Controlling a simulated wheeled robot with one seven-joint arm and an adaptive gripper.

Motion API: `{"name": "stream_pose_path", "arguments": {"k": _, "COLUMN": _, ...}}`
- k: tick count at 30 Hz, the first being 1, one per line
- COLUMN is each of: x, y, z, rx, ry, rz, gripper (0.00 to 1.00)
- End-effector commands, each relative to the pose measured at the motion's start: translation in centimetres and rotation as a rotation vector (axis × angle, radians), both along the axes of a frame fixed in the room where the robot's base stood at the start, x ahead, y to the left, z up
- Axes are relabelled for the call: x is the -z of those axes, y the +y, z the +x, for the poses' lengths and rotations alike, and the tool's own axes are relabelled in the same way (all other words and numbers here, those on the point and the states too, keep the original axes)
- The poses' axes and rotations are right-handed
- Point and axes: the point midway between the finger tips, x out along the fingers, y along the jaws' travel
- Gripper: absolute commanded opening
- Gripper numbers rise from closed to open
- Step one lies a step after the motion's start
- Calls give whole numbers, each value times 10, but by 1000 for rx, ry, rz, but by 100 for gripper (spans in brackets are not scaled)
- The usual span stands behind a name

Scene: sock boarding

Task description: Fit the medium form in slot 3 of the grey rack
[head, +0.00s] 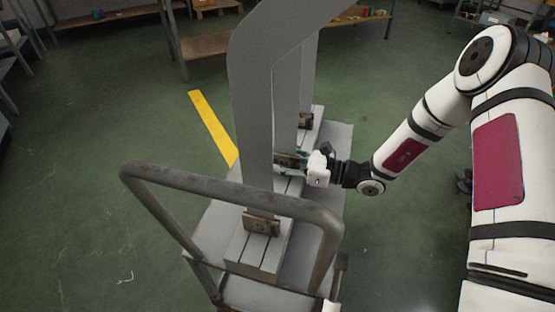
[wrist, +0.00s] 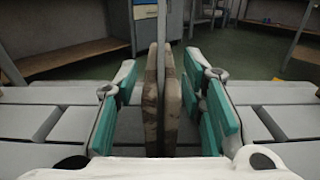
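The grey rack (head: 248,252) is a long block with grooves on the cart. Three flat grey forms stand upright along it, each with a brown clamp-like foot: a near one (head: 252,130), a middle one (head: 286,105) and a far one (head: 309,70). My gripper (head: 287,163) is at the middle form's foot, partly hidden by the near form. In the wrist view, my gripper's teal pads (wrist: 161,112) stand either side of the brown foot (wrist: 151,100), with gaps visible.
The cart's tubular handle (head: 225,196) crosses in front of the rack. Benches (head: 215,43) stand at the back. A yellow floor strip (head: 211,125) lies left of the cart. The green floor around is mostly clear.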

Motion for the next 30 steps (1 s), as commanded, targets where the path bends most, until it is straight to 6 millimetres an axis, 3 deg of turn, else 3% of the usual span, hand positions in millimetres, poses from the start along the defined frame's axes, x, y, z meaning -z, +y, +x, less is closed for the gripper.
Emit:
{"name": "stream_pose_path", "arguments": {"k": 5, "x": 0, "y": -20, "z": -2, "rx": 5, "ry": 0, "rz": -1, "gripper": 37}}
{"name": "stream_pose_path", "arguments": {"k": 18, "x": -1, "y": -100, "z": -19, "rx": 3, "ry": -1, "rz": 0, "gripper": 37}}
{"name": "stream_pose_path", "arguments": {"k": 24, "x": -1, "y": -115, "z": -22, "rx": 0, "ry": -1, "rz": 1, "gripper": 37}}
{"name": "stream_pose_path", "arguments": {"k": 30, "x": -1, "y": -117, "z": -23, "rx": 1, "ry": -1, "rz": 1, "gripper": 37}}
